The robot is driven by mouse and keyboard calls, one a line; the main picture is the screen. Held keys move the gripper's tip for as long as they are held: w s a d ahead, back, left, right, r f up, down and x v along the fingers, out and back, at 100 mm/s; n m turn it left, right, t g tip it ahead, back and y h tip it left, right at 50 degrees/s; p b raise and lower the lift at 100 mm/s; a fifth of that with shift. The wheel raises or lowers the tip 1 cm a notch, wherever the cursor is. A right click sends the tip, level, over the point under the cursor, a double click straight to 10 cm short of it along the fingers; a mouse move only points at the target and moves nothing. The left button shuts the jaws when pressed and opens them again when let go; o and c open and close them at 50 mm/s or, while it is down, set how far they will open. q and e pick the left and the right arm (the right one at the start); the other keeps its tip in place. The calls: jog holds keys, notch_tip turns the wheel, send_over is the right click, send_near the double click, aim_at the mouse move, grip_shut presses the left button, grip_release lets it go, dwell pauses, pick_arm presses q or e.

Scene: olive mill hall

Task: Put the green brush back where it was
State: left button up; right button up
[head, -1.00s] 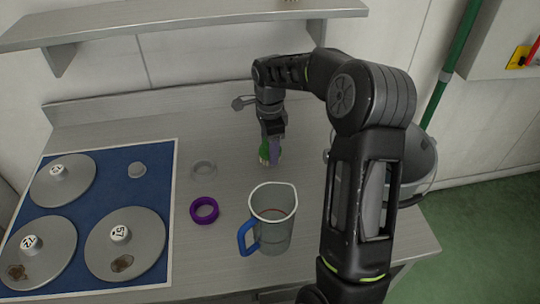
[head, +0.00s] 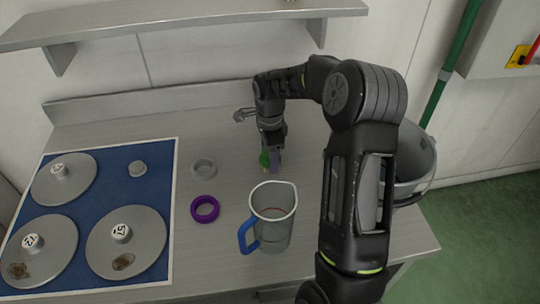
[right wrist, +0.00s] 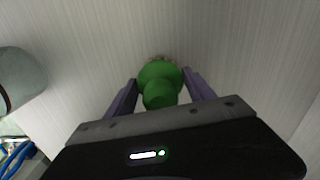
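The green brush (head: 264,160) is at the middle of the steel table, behind the jug. In the right wrist view the brush (right wrist: 160,82) has a round green body with a knob toward the camera, and pale bristles just show at its far side. My right gripper (head: 271,163) points down over the table, with its purple fingers (right wrist: 160,78) on both sides of the brush, seemingly touching it. The brush is at or very near the table top; I cannot tell whether it touches. My left gripper is not in view.
A clear jug (head: 273,232) with a blue handle stands in front of the brush. A purple ring (head: 205,208) and a grey ring (head: 204,167) lie left. A blue mat (head: 103,196) bears several metal discs. A metal bucket (head: 418,165) is right, partly behind my arm.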

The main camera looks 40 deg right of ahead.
jog(key=o, duration=0.3)
notch_tip(320, 180, up, 12)
jog(key=shift+r+b, duration=0.2)
jog(key=shift+b, duration=0.4)
jog(key=shift+a+f, duration=0.1)
dwell(0.6)
